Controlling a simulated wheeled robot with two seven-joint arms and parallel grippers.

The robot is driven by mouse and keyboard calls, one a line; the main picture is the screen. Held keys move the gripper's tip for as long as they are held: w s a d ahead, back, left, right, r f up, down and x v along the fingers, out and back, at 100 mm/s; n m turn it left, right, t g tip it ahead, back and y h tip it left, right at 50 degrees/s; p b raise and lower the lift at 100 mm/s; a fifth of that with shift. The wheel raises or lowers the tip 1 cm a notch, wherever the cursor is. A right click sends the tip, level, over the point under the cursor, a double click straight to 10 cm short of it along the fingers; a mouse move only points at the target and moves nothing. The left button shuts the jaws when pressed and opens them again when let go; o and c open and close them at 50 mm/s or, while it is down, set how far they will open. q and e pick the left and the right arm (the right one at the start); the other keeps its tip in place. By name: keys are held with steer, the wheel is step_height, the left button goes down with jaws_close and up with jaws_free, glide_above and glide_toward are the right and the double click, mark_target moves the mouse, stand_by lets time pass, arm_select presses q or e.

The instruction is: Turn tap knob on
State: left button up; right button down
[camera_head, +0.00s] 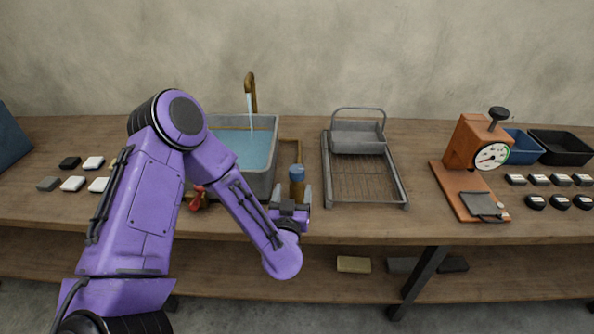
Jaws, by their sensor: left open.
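The brass tap (251,92) rises behind the grey sink (264,157), and a pale stream of water falls from its spout into the blue water in the basin. A brass knob with a blue top (297,172) stands at the sink's front right. A red knob (197,192) is at the sink's front left, partly hidden by my arm. My right gripper is not in view.
A wire drying rack (404,190) with a grey tray (357,138) stands right of the sink. Further right are an orange dial scale (473,145), blue and black bins (559,146), and several small blocks. Bare wooden tabletop (425,215) lies between rack and scale.

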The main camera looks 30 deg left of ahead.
mark_target(295, 176)
arm_select(q)
steer(key=p+x, duration=0.2)
steer(key=x, duration=0.6)
steer(key=shift+w+a, duration=0.35)
steer(key=shift+w, duration=0.3)
steer(key=c, duration=1)
steer(key=shift+o, duration=0.2)
steer(key=shift+r+m+t+h+p, duration=0.2)
steer(key=shift+m+t+h+p, duration=0.15)
steer(key=shift+m+h, duration=0.25)
steer(key=shift+f+h, duration=0.15)
steer(key=shift+h, duration=0.45)
